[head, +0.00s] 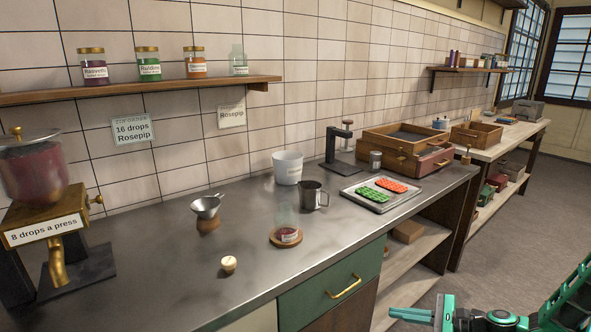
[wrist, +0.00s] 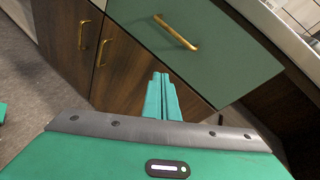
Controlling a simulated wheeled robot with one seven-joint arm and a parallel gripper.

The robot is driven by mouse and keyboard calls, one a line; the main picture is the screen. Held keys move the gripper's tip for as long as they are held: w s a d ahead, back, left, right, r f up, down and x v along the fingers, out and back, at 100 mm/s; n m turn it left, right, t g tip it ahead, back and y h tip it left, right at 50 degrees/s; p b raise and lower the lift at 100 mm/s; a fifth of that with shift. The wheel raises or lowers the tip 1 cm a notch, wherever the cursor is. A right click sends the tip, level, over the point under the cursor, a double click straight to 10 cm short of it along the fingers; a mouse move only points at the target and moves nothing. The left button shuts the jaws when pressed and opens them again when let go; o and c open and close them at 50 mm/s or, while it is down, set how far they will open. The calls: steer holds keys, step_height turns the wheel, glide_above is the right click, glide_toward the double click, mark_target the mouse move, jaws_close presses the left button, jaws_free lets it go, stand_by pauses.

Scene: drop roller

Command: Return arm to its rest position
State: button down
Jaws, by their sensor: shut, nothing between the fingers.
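My gripper (head: 412,315) shows at the bottom right of the head view, low in front of the counter and apart from it. Its green fingers also show in the wrist view (wrist: 161,78), close together with nothing between them. In the wrist view the fingers point toward the green drawer front (wrist: 190,45) and the dark wooden cabinet doors (wrist: 75,50) of the counter. I cannot tell the exact gap to them. Part of my green arm shows at the lower right of the head view.
The grey floor (head: 515,200) at the right is open.

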steer(key=s+d+r+n+g+h, duration=0.2)
steer(key=s+d+r+n+h, duration=0.1)
steer(key=s+r, duration=0.5)
steer(key=s+d+r+n+g+h, duration=0.3)
steer(key=s+r+n, duration=0.3)
steer(key=s, duration=0.7)
steer(key=s+d+r+n+g+h, duration=0.2)
steer(key=s+d+r+n+h, duration=0.2)
steer(key=s+r, duration=0.7)
steer(key=shift+n+g+h, duration=0.3)
steer(key=shift+n+h, duration=0.1)
steer(key=shift+h, duration=0.4)
steer(key=shift+r, duration=0.1)
steer(key=shift+w+f, duration=0.25)
steer(key=shift+w, duration=0.35)
